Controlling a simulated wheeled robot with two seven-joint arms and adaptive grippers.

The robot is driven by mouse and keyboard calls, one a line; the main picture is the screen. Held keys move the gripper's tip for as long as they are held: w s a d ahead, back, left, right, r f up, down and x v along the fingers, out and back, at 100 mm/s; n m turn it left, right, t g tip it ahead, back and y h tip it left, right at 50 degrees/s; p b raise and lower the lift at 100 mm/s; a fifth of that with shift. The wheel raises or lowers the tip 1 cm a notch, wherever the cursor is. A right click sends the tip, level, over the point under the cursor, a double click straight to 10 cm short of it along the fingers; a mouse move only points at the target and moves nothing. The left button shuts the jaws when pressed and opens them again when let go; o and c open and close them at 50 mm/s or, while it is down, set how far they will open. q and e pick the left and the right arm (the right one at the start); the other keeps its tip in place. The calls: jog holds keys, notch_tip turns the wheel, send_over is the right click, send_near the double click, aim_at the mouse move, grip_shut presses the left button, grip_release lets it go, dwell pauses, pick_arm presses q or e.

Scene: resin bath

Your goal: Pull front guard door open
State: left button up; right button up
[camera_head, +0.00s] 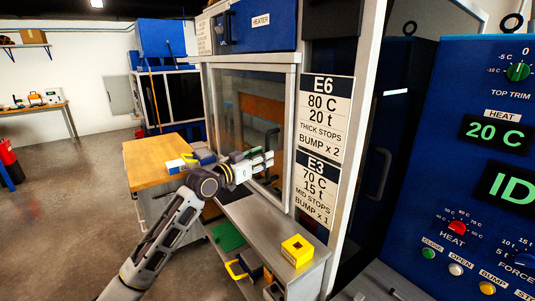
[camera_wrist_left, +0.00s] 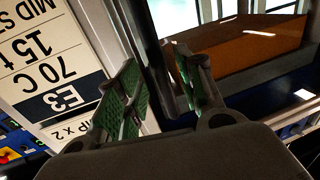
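The front guard door (camera_head: 295,120) is a pale-framed panel with a clear window, and it looks closed. Its dark upright handle (camera_head: 273,136) is near the door's right edge. My left gripper (camera_head: 264,160) is at the handle, with its fingers apart. In the left wrist view, the green-padded fingers (camera_wrist_left: 155,90) are on either side of a dark bar that looks like the handle (camera_wrist_left: 150,45). I cannot tell whether the pads touch it. My right gripper is out of view.
A grey bench (camera_head: 255,228) below the door holds a yellow block (camera_head: 297,250). A wooden-topped cabinet (camera_head: 150,155) stands left of the door. A blue control panel (camera_head: 480,190) is at the right. Open floor (camera_head: 85,210) lies to the left.

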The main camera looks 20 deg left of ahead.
aim_at(268, 176)
pick_arm(q)
jog(key=shift+x, duration=1.5)
grip_shut()
